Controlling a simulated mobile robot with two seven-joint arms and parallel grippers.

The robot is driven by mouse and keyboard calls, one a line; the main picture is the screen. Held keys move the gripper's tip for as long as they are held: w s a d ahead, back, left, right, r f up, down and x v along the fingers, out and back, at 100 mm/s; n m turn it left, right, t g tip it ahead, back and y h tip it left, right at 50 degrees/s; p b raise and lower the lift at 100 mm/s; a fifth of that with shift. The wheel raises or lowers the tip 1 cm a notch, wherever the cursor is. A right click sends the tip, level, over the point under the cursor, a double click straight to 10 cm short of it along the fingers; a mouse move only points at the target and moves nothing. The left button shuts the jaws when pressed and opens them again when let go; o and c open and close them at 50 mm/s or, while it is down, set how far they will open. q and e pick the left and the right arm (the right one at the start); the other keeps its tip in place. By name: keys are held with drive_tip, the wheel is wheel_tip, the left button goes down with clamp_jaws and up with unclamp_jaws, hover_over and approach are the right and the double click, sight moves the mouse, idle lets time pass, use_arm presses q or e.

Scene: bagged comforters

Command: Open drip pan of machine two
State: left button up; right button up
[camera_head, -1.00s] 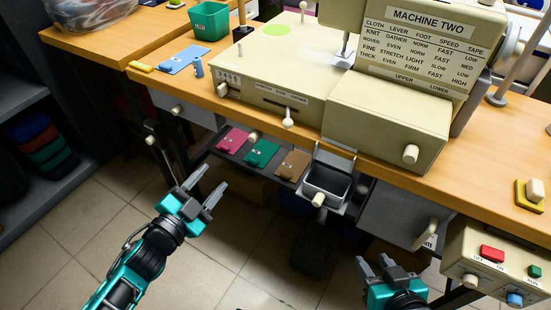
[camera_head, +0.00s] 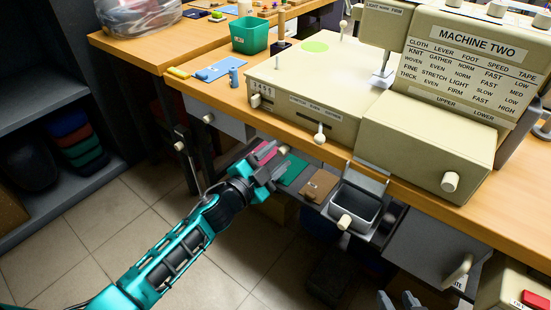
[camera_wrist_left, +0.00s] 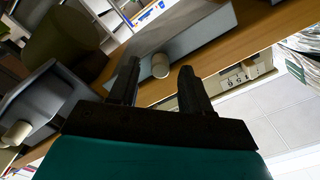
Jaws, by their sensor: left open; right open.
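The drip pan (camera_head: 366,208) is a dark open tray with a light rim and a cream knob (camera_head: 345,222), slung below the table under machine two (camera_head: 425,120). My left gripper (camera_head: 285,160) is open and empty, left of the pan and apart from it, over the coloured pouches in the head view. In the left wrist view its fingers (camera_wrist_left: 155,85) stand apart; a cream knob on a grey drawer shows beyond them. A dark tray with a cream knob (camera_wrist_left: 15,135), apparently the pan, is at the left edge there. My right gripper (camera_head: 400,299) is open, partly cut off at the bottom.
A grey drawer (camera_head: 228,124) with a cream knob is under the table at left. Pink, green and brown pouches (camera_head: 318,186) lie on a low shelf left of the pan. A grey unit with a handle (camera_head: 430,250) is at right. Open floor (camera_head: 200,200) lies below.

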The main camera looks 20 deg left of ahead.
use_arm(q)
drive_tip(key=shift+w+d, duration=0.1)
drive_tip(key=shift+w, duration=0.2)
drive_tip(key=shift+c, duration=0.4)
clamp_jaws()
